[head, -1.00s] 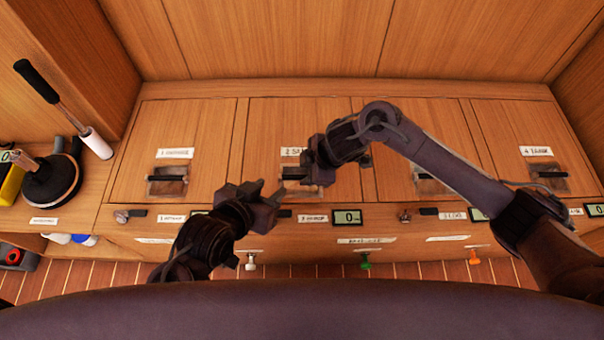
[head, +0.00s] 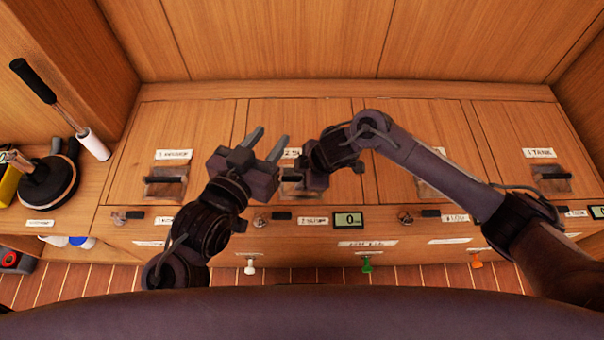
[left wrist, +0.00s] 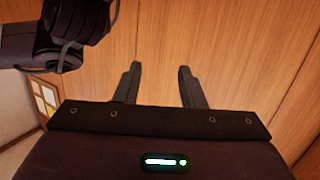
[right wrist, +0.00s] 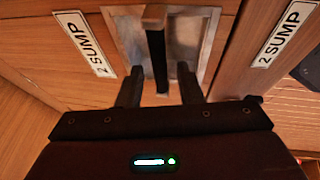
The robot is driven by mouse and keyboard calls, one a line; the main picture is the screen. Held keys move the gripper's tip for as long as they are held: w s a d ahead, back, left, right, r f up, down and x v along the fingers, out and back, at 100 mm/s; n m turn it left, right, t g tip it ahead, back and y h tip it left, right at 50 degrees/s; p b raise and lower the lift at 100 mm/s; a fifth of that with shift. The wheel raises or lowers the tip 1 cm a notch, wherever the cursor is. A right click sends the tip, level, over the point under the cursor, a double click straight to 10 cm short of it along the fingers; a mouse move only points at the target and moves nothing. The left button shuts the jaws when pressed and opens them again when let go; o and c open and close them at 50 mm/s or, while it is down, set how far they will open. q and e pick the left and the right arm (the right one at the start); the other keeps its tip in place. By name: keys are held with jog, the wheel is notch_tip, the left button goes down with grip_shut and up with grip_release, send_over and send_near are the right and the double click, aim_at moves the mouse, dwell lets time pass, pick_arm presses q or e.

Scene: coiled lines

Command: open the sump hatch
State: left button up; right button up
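The sump hatch (head: 312,115) is the second wooden lid from the left in the head view and lies shut. Its label reads 2 SUMP (right wrist: 85,43) in the right wrist view. Its dark bar handle (right wrist: 156,60) sits over a metal recess plate (right wrist: 186,40). My right gripper (right wrist: 161,85) is open, with its fingertips on either side of the handle bar and gaps visible; it partly hides the recess in the head view (head: 292,186). My left gripper (head: 268,140) is open and empty above the hatch's left part; it also shows in the left wrist view (left wrist: 160,80).
Other lids with recessed handles lie left (head: 165,180) and right (head: 550,178). A small display (head: 349,220) and coloured pull knobs (head: 366,262) line the front. A black plunger-like tool (head: 48,183) stands at far left. My right forearm crosses the third lid.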

grip_shut()
